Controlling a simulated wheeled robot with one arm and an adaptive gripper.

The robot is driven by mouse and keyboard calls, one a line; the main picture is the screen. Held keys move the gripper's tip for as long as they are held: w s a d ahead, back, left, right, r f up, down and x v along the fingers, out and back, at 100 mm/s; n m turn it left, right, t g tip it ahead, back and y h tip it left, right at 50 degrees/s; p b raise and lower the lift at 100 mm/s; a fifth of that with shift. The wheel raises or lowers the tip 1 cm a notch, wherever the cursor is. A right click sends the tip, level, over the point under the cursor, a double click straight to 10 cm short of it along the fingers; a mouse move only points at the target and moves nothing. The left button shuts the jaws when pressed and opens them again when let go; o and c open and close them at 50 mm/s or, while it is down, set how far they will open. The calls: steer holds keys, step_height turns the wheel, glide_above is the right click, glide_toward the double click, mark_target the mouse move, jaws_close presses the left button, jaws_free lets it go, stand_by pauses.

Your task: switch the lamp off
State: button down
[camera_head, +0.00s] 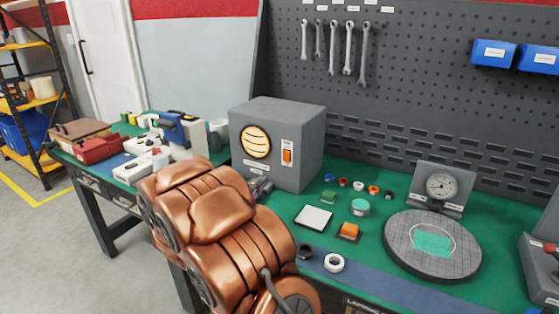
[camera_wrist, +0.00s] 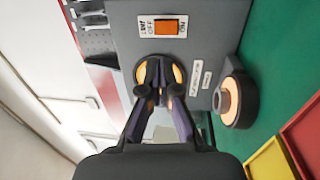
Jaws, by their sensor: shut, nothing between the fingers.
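A grey box (camera_head: 305,128) stands on the green bench top. Its round lamp (camera_head: 256,142) glows yellow-orange behind dark bars. An orange rocker switch (camera_head: 287,156) sits on a white plate to the right of the lamp. In the wrist view the switch (camera_wrist: 168,27) is at the top, with LAMP, OFF and ON lettering beside it. My gripper (camera_wrist: 160,66) is shut and empty, its fingertips in front of the lamp and partly covering it. In the head view my gripper (camera_head: 262,188) is low by the box front, partly hidden by my copper-coloured arm.
A dark ring with an orange centre (camera_wrist: 233,101) is beside the box in the wrist view. Red and yellow bins (camera_wrist: 268,160) are near it.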

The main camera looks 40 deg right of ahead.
mark_target(287, 154)
steer(key=shift+d, duration=0.1)
steer(key=p+x, duration=0.1)
steer(key=x, duration=1.2)
steer(key=shift+w+d, duration=0.15)
steer(key=shift+d, duration=0.2)
steer(key=shift+d+r+p, duration=0.1)
steer(key=shift+r+p, duration=0.2)
steer(key=shift+p, duration=0.4)
steer(key=shift+d+r+p, duration=0.1)
steer(key=shift+p, duration=0.4)
steer(key=shift+f+y, duration=0.25)
steer(key=shift+y, duration=0.05)
